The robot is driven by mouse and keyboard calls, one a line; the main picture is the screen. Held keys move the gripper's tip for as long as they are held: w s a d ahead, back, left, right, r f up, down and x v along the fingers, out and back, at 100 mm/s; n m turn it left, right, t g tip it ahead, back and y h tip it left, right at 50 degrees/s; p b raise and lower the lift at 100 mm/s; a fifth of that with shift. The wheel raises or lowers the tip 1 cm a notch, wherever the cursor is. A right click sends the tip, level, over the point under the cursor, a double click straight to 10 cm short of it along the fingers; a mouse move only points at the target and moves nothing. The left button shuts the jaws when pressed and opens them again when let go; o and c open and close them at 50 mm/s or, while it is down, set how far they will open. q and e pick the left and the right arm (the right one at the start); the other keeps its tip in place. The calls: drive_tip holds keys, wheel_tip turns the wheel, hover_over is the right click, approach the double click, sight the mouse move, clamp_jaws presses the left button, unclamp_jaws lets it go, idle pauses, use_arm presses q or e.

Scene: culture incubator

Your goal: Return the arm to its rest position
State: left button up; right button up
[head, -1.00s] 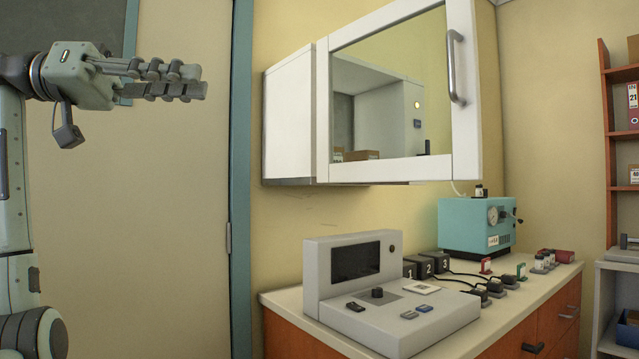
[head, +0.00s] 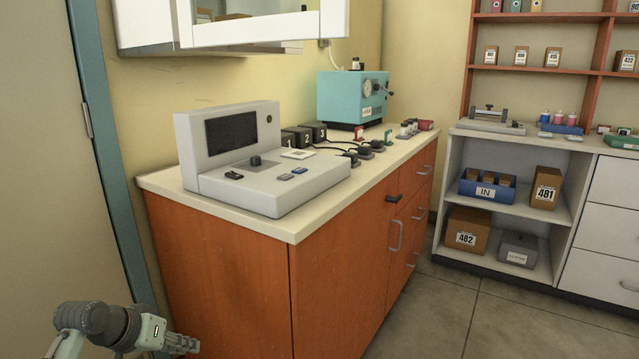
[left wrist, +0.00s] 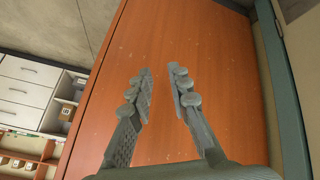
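My left gripper (head: 182,344) is low at the bottom left of the head view, beside the left end of the orange cabinet (head: 225,285) and below its worktop. In the left wrist view, its two fingers (left wrist: 161,75) are apart with nothing between them. The orange cabinet panel (left wrist: 225,75) fills the view behind the fingers. Whether the fingers are clear of the panel is hard to judge. My right arm and gripper do not show.
The pale worktop (head: 160,184) carries a grey console (head: 225,160) and a teal device (head: 350,97). A white wall cabinet (head: 270,28) hangs above. A door frame (head: 100,130) stands at left. Shelves (head: 510,180) stand at right. Grey floor (head: 450,305) is clear between.

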use_arm(q)
drive_tip(key=s+f+g+y, duration=0.1)
drive_tip(key=s+f+y, duration=0.1)
drive_tip(key=s+f, duration=0.9)
drive_tip(key=s+f+m+g+y, duration=0.1)
drive_tip(key=s+f+g+y, duration=0.1)
drive_tip(key=s+f, duration=0.9)
drive_tip(key=s, duration=0.5)
drive_tip(key=shift+s+d+y, duration=0.2)
drive_tip(key=shift+s+y, duration=0.05)
drive_tip(key=shift+y, duration=0.15)
